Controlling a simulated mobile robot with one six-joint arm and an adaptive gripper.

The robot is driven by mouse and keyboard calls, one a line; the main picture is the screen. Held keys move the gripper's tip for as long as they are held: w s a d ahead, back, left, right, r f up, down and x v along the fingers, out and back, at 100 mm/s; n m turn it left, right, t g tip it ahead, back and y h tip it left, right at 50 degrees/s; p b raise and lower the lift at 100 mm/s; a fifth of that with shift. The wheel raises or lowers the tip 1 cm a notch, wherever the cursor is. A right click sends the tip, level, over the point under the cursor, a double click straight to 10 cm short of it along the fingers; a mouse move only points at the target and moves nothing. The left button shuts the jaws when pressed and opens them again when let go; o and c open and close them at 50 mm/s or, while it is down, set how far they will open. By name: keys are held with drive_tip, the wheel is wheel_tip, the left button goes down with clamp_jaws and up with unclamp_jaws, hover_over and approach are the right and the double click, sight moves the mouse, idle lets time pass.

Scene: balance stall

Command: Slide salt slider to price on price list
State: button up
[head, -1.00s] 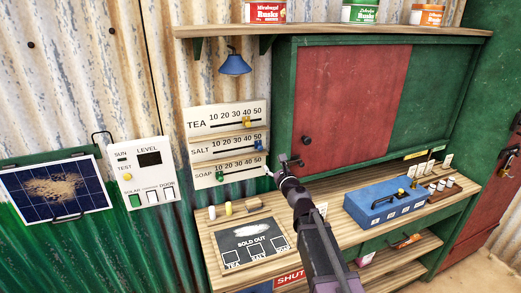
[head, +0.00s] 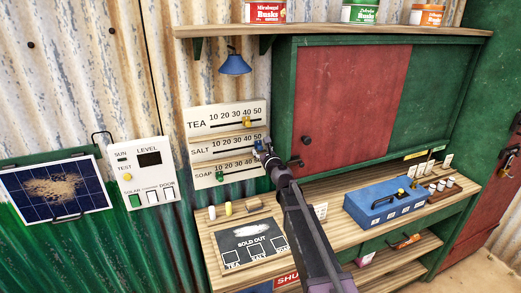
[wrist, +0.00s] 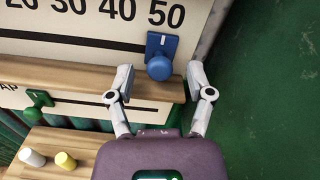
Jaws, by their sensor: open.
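The price board (head: 196,118) on the wall has TEA, SALT and SOAP rows, each marked 10 to 50. The blue salt slider (wrist: 159,66) has a round knob and sits just under the 50 in the wrist view. In the head view it is mostly hidden by my gripper (head: 263,150). My gripper (wrist: 160,76) is open, its fingertips either side of and just short of the knob; I cannot tell whether they touch it. The yellow tea slider (head: 247,122) is near 40. The green soap slider (head: 220,176) is near 10; it also shows in the wrist view (wrist: 38,104).
A wooden ledge (wrist: 75,75) runs below the salt row. A red sliding panel (head: 350,100) stands right of the board.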

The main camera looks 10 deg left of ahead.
drive_tip(key=shift+w+a, duration=0.35)
drive_tip(key=shift+w, duration=0.15)
clamp_jaws()
drive_tip(key=shift+d, duration=0.1)
